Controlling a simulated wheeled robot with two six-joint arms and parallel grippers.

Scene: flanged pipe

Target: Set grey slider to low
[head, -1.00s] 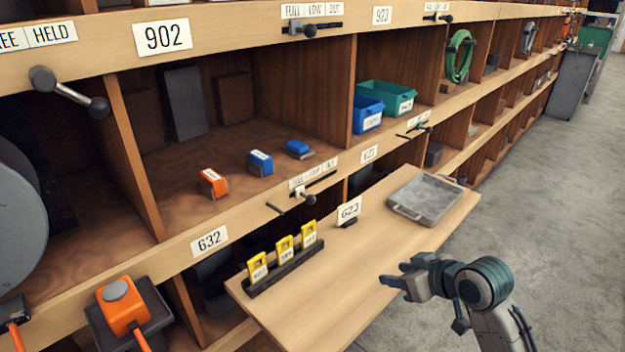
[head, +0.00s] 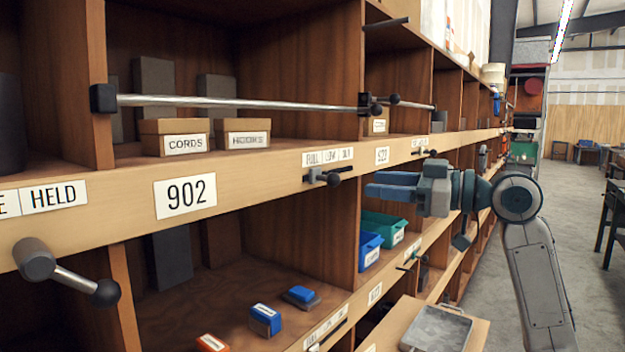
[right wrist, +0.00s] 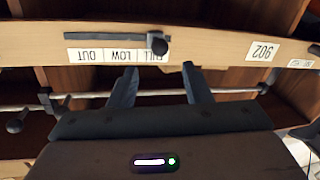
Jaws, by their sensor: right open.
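A dark grey slider (head: 318,176) with a round black knob sits on a dark track on the upper shelf rail, under a label strip (head: 328,157) reading FULL, LOW, OUT. In the right wrist view the strip is upside down, and the slider knob (right wrist: 158,44) stands at the FULL end of its track. My right gripper (head: 376,187) is open and empty, right of the slider in the head view. In the right wrist view its fingers (right wrist: 160,70) point at the rail, apart from the knob. My left gripper is out of view.
A metal bar (head: 230,102) crosses the bay above the rail. A lever with a black ball (head: 70,274) sticks out at left. Blue and green bins (head: 369,248) stand below. Another slider with a pale knob (head: 313,346) is on the lower rail.

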